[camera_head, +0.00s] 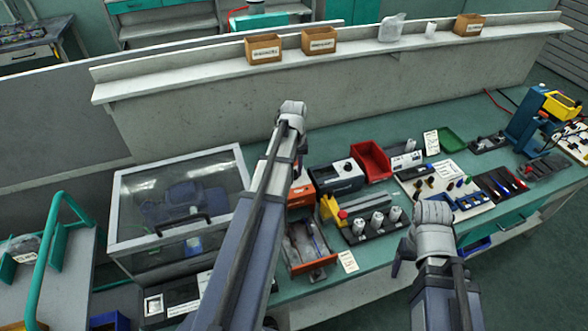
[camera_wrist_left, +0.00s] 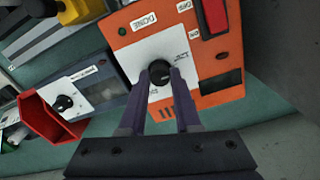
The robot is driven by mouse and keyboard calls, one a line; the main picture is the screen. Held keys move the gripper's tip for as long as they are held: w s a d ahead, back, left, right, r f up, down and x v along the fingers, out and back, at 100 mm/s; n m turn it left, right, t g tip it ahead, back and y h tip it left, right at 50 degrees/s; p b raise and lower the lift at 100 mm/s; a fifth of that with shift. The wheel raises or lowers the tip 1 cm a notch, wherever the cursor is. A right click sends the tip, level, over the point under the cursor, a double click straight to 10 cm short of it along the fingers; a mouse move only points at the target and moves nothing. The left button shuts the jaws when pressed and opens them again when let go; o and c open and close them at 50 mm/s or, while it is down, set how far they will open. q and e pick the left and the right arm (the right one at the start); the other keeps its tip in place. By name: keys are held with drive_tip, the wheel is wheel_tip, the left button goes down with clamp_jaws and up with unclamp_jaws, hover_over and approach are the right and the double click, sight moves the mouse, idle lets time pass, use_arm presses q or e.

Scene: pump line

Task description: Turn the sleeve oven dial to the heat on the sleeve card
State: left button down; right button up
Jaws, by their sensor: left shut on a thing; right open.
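The sleeve oven is an orange box (camera_wrist_left: 215,78) with a white dial plate, the labels "DONE", "OFF" and another, and a red switch. Its black dial (camera_wrist_left: 160,72) lies between the fingers of my left gripper (camera_wrist_left: 160,84), which is shut on it. The dial's scale marks are too small to read. In the head view the orange oven (camera_head: 301,191) is mostly hidden behind my left arm, and the left fingertips are hidden. A white card (camera_head: 347,261) lies at the bench front; its text is unreadable. My right gripper (camera_head: 402,256) is open over the bench front.
A blue-grey device with a dial (camera_wrist_left: 85,98) and a red bin (camera_wrist_left: 46,117) stand beside the oven. A clear-lidded case (camera_head: 180,205) is left of my left arm. A long shelf (camera_head: 210,85) runs behind.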

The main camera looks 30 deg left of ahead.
sight(294, 172)
use_arm(q)
drive_tip(key=shift+n, duration=0.3)
drive_tip(key=c, duration=0.6)
unclamp_jaws()
drive_tip(key=shift+r, duration=0.1)
wheel_tip(294, 172, up, 8)
drive_tip(key=p, duration=0.8)
drive_tip(key=shift+f, duration=0.2)
